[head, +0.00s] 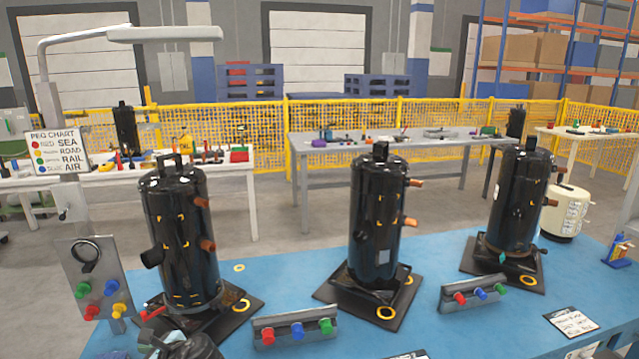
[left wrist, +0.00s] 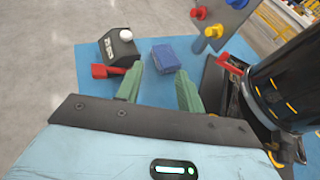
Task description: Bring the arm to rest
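My left gripper (left wrist: 160,70) shows in the left wrist view, with its two green fingers apart and nothing held between them. A blue block (left wrist: 166,57) lies on the blue table beyond the fingertips. A dark, rounded part at the bottom left of the head view looks like my left arm, but its fingers cannot be made out there. My right gripper is not clearly seen in either view.
Three black compressors (head: 180,235) (head: 377,215) (head: 518,195) stand upright on dark base plates on the blue table (head: 445,335). Peg racks (head: 295,327) (head: 473,293) stand between them. A black box (left wrist: 118,47) and a red piece (left wrist: 107,71) lie near the left gripper.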

